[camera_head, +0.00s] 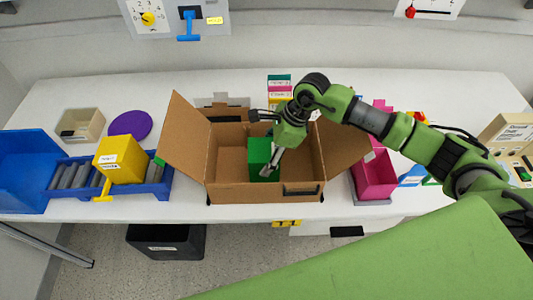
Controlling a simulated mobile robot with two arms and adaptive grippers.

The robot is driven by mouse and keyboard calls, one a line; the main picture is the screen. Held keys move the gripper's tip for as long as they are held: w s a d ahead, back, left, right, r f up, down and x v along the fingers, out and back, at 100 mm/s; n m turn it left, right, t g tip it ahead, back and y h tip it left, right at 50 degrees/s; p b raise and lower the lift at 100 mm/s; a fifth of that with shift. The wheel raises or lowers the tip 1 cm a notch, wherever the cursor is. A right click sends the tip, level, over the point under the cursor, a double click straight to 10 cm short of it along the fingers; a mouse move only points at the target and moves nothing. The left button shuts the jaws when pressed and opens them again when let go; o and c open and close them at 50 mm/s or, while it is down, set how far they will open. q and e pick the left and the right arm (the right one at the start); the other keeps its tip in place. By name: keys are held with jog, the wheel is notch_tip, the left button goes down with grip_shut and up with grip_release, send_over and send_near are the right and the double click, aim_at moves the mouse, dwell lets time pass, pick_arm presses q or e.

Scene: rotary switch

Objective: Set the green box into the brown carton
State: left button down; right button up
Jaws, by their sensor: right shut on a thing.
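The green box (260,153) is inside the brown carton (262,191), in its middle part. Whether it touches the carton's floor I cannot tell. The carton stands open on the white table, with its side flaps spread left and right. My right gripper (267,170) reaches down into the carton from the right and is shut on the green box, at its right side. The wrist hides part of the box and of the carton's back wall. My left gripper is not in view.
A yellow box (120,159) and a blue bin (27,172) stand left of the carton. A magenta bin (374,180) stands close to its right. A purple disc (130,125) and a beige tray (81,125) lie at the back left. Small stacked boxes (279,88) stand behind the carton.

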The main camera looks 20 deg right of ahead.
jog(key=shift+f, duration=0.3)
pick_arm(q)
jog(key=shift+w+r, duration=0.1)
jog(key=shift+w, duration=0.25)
pick_arm(e)
jog(key=shift+f, duration=0.15)
jog(key=o, duration=1.4)
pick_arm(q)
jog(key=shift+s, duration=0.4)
pick_arm(e)
jog(key=shift+o, duration=0.2)
